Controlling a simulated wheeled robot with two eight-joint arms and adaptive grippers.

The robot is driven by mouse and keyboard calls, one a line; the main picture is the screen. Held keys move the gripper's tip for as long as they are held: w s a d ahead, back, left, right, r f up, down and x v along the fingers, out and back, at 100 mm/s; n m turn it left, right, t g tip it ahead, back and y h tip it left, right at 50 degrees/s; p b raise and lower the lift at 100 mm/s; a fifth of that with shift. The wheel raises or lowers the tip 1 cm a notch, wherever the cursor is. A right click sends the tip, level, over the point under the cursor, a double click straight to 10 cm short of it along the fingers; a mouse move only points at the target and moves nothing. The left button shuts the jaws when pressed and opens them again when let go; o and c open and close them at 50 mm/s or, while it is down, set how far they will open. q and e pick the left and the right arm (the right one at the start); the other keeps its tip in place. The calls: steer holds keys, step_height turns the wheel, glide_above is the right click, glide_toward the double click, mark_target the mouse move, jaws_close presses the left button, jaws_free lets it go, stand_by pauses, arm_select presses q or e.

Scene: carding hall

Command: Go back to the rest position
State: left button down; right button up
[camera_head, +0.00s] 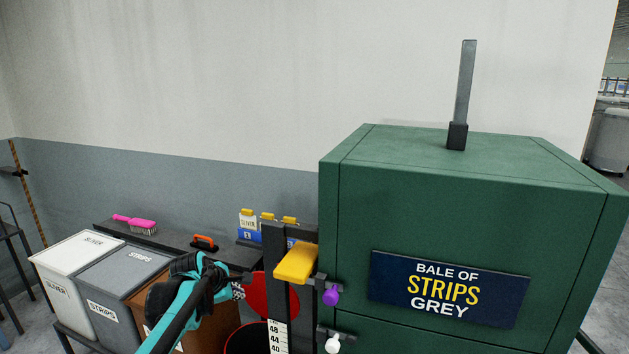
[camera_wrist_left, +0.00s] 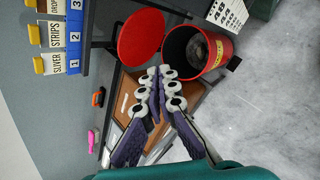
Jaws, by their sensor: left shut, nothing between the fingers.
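My left arm (camera_head: 178,312), teal and black, reaches in from the lower left of the head view. My left gripper (camera_head: 240,289) is beside the red disc, in front of the dark shelf; whether it touches anything there is hard to tell. In the left wrist view, the fingers of my left gripper (camera_wrist_left: 161,74) are closed together at the tips with nothing between them. My right gripper is in neither view.
A green bale press (camera_head: 455,240) fills the right, with a yellow handle (camera_head: 296,264) at its left edge. Bins labelled sliver (camera_head: 75,248) and strips (camera_head: 122,272) stand left. A red bin (camera_wrist_left: 222,64) and red round lid (camera_wrist_left: 141,38) are near the gripper. A shelf (camera_head: 176,240) holds brushes.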

arm_select(q)
steer(key=s+d+f+m+y, duration=0.1)
steer(key=s+f+m, duration=0.2)
steer(key=s+m, duration=0.7)
steer(key=s+d+f+m+y, duration=0.1)
steer(key=s+m, duration=0.9)
steer(key=s, duration=1.4)
step_height(320, 180, down, 2)
steer(key=shift+s+d+f+m, duration=0.2)
steer(key=shift+s+d+m, duration=0.15)
steer(key=shift+d, duration=0.2)
steer(key=shift+a, duration=0.15)
